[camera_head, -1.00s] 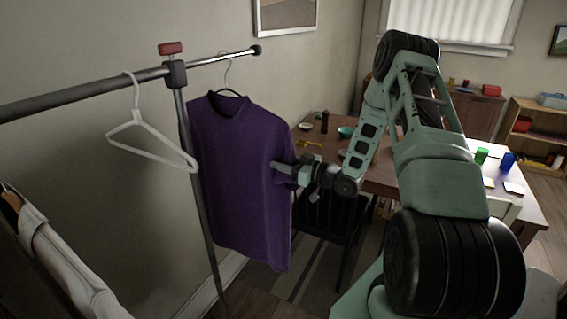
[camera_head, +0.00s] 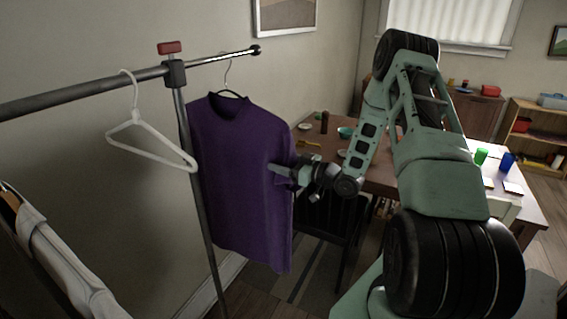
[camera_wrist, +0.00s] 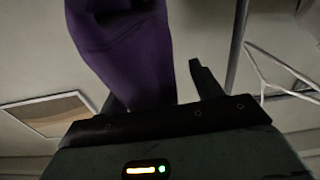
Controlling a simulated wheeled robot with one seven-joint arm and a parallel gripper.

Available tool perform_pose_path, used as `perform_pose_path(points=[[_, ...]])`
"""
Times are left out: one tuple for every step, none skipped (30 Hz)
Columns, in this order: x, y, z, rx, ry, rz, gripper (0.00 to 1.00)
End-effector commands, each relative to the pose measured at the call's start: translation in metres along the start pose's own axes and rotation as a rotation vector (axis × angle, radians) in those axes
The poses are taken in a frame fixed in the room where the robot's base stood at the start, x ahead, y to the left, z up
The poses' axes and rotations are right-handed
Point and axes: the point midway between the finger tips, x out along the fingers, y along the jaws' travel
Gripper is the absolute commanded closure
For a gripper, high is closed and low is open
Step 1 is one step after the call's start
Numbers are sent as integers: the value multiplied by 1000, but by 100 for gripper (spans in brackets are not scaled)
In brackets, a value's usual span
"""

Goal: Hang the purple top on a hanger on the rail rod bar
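My gripper (camera_head: 281,170) is at the top's right side, by the sleeve. In the wrist view the purple cloth (camera_wrist: 135,60) fills the space left of my gripper's right finger (camera_wrist: 207,82), with a gap between them. The other finger is mostly hidden behind the cloth. My gripper looks open.
A white empty hanger (camera_head: 150,143) hangs on the rail left of the red-topped post (camera_head: 190,160). A light garment (camera_head: 60,265) hangs at lower left. Behind stand a dark chair (camera_head: 335,215) and a wooden table (camera_head: 380,178) with cups and dishes.

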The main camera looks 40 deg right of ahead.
Motion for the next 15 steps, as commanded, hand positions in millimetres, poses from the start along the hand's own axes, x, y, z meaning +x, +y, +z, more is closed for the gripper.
perform_pose_path(points=[[0,0,0,0,0,0,35],[0,0,0,0,-1,0,35],[0,0,1,1,-3,0,35],[-1,0,1,1,-3,0,35],[-1,0,1,1,-3,1,35],[-3,0,2,0,-3,1,35],[-5,0,2,0,-3,1,35],[-8,0,2,0,-3,1,35],[-12,1,3,-1,-3,1,35],[-16,1,3,-1,-3,2,35],[-21,1,4,-1,-4,3,35],[-29,1,4,0,-3,3,35],[-35,1,4,-1,-2,4,35],[-42,1,5,-1,-3,5,35],[-52,1,6,-1,-3,4,35]])
